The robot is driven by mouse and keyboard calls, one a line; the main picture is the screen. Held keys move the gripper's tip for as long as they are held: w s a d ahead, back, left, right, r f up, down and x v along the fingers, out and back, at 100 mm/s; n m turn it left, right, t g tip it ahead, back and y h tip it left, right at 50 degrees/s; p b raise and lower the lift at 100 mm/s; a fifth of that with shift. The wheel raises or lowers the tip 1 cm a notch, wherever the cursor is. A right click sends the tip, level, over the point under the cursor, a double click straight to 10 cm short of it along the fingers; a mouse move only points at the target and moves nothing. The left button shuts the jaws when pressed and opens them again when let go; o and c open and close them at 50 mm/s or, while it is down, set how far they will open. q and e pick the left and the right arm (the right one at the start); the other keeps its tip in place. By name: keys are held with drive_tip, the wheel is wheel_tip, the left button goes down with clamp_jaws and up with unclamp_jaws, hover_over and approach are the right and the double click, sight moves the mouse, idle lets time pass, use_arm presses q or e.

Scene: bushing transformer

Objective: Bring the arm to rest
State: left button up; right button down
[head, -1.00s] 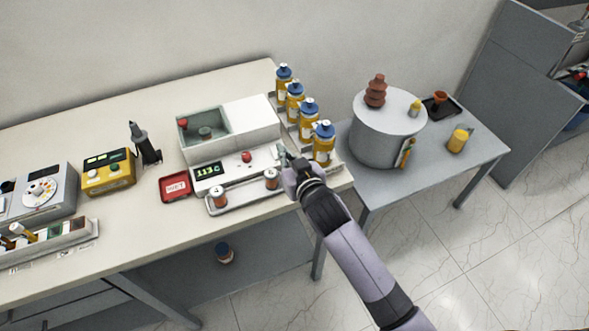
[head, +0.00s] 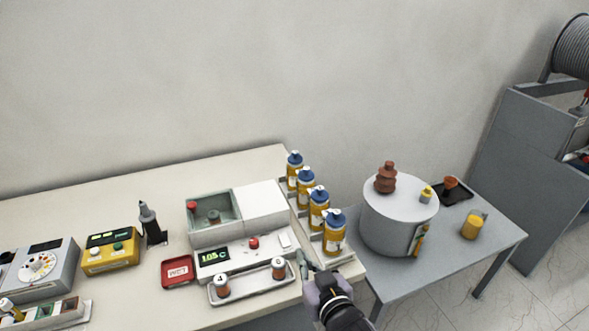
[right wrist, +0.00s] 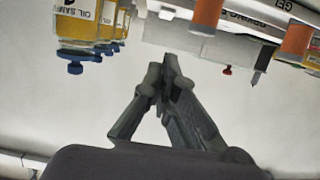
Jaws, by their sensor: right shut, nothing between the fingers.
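My right gripper (head: 306,268) is at the front right corner of the long bench, between the small tray and the nearest blue-capped bottle. Its fingers come together at the tips in the right wrist view (right wrist: 163,85), with nothing between them. The right arm comes in from the bottom of the head view and only its end shows. My left gripper is not in the head view.
Close by stand several blue-capped bottles (head: 334,232), a white heater unit (head: 265,207) and a tray (head: 250,290) with two brown jars. A grey drum (head: 385,232) with a brown bushing (head: 385,177) stands on the side table (head: 480,262). Floor at right is clear.

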drive_tip(key=s+d+f+m+g+h, duration=0.1)
drive_tip(key=s+d+f+g, duration=0.35)
drive_tip(key=s, duration=0.35)
drive_tip(key=s+d+f+g+h, duration=0.25)
drive_tip(key=s+d, duration=0.35)
drive_tip(key=s, duration=0.3)
drive_tip(key=s+d+f+m+g+h, duration=0.1)
drive_tip(key=s+d+f+g, duration=0.4)
drive_tip(key=s, duration=0.3)
wheel_tip(320, 180, down, 27)
drive_tip(key=s+b, duration=0.1)
drive_tip(key=s, duration=0.1)
drive_tip(key=s+d+f+g+b, duration=0.1)
drive_tip(key=s+d+f, duration=0.2)
drive_tip(key=s+f, duration=1.3)
drive_tip(key=shift+d+f+n, duration=0.2)
drive_tip(key=shift+f+n, duration=0.15)
drive_tip(key=shift+n, duration=0.05)
